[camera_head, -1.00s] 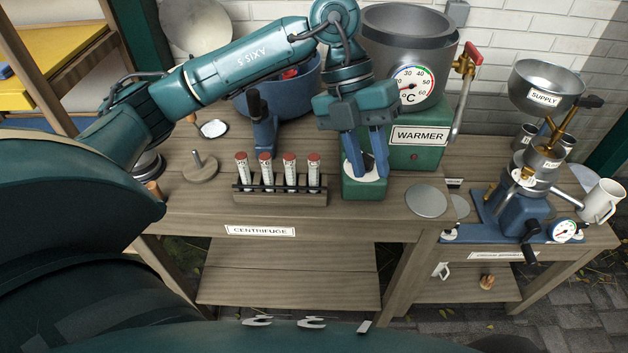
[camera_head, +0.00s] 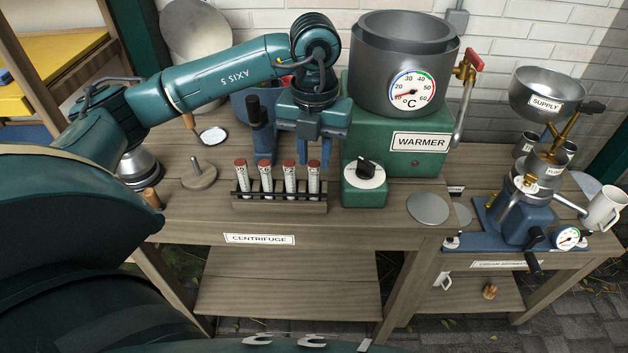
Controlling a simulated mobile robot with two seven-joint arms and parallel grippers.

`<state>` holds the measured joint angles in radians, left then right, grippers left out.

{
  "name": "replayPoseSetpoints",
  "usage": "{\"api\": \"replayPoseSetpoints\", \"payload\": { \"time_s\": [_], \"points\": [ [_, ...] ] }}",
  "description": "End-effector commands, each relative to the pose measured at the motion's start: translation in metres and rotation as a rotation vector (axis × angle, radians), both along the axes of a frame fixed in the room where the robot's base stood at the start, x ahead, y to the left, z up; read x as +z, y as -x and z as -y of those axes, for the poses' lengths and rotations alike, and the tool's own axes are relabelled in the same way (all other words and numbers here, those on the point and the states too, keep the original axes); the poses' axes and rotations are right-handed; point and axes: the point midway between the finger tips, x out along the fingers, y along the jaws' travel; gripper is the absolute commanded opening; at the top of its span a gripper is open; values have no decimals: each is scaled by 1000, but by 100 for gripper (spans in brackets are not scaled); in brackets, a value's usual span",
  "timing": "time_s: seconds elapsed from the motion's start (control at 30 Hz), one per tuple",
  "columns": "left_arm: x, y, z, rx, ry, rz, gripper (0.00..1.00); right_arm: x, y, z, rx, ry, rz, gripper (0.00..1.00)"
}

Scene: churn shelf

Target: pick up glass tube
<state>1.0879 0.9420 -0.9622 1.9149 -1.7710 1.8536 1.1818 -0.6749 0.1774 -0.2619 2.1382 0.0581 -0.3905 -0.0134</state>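Several glass tubes with red caps stand upright in a dark-railed wooden rack (camera_head: 280,205) on the bench. The rightmost glass tube (camera_head: 313,184) is at the rack's right end; another glass tube (camera_head: 240,180) is at the left end. My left gripper (camera_head: 315,160) points down at the right end of the rack. Its blue fingers are apart, one on each side of the rightmost tube's cap in this view. I cannot tell whether they are level with it or behind it. Nothing is held. My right gripper is not in view.
A green box with a black knob (camera_head: 365,180) stands just right of the rack. The green warmer (camera_head: 412,158) with its metal pot is behind. A blue crank stand (camera_head: 262,128) is behind the rack. A wooden disc with a peg (camera_head: 199,174) is to the left.

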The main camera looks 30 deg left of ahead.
Motion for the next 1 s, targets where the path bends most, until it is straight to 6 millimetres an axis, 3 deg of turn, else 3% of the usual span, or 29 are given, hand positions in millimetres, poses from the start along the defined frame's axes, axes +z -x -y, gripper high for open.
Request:
{"api": "replayPoseSetpoints", "payload": {
  "time_s": [0.2,0.3,0.53,0.83,1.0],
  "points": [
    [-32,1,-1,0,-1,-4,25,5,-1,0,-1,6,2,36],
    [-39,1,-1,-1,0,-1,25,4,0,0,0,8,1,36],
    [-41,0,-1,0,0,0,25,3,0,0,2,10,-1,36],
    [-40,0,-1,0,1,0,1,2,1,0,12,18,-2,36],
    [-40,0,-1,0,1,0,0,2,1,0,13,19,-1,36]
  ]
}}
